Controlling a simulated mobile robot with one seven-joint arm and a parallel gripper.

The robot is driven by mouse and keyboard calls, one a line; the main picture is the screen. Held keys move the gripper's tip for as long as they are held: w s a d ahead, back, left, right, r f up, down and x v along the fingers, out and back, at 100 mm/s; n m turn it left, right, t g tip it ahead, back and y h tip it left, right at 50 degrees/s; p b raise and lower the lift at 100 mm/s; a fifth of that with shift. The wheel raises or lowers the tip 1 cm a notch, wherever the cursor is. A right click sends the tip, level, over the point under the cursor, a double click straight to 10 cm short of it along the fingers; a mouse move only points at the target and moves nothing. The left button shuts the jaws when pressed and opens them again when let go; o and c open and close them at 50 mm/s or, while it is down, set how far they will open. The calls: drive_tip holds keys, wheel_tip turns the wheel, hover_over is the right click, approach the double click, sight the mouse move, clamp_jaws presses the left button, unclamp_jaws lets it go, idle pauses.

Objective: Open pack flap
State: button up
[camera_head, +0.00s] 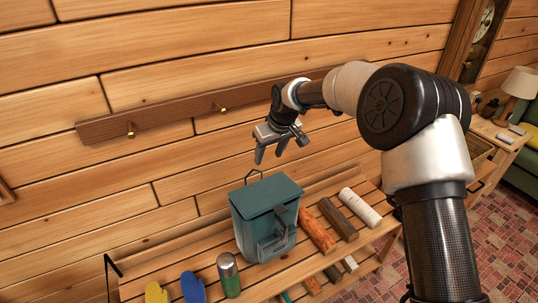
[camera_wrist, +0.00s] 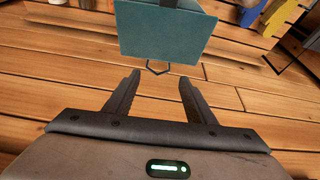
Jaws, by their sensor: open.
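The pack (camera_head: 265,222) is a teal, box-shaped bag standing upright on a slatted wooden bench. Its flap (camera_head: 265,194) lies flat over the top and looks closed. A thin dark wire loop (camera_head: 253,174) rises at the pack's back edge. In the wrist view the teal flap (camera_wrist: 163,30) fills the top middle, with the loop (camera_wrist: 158,68) below it. My gripper (camera_head: 269,158) is open and empty, above and behind the pack, fingers pointing down. In the wrist view its fingers (camera_wrist: 152,97) are spread apart, with a gap between them and the flap.
The bench (camera_head: 170,278) also holds a green bottle (camera_head: 229,274), a blue mitten (camera_head: 192,287), a yellow mitten (camera_head: 156,292), an orange log (camera_head: 316,231), a brown log (camera_head: 338,218) and a white roll (camera_head: 360,207). A peg rail (camera_head: 175,118) runs along the wall behind.

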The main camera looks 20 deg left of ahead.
drive_tip(key=b+v, duration=0.1)
drive_tip(key=v, duration=1.6)
drive_tip(key=shift+w+d, duration=0.1)
drive_tip(key=shift+d, duration=0.05)
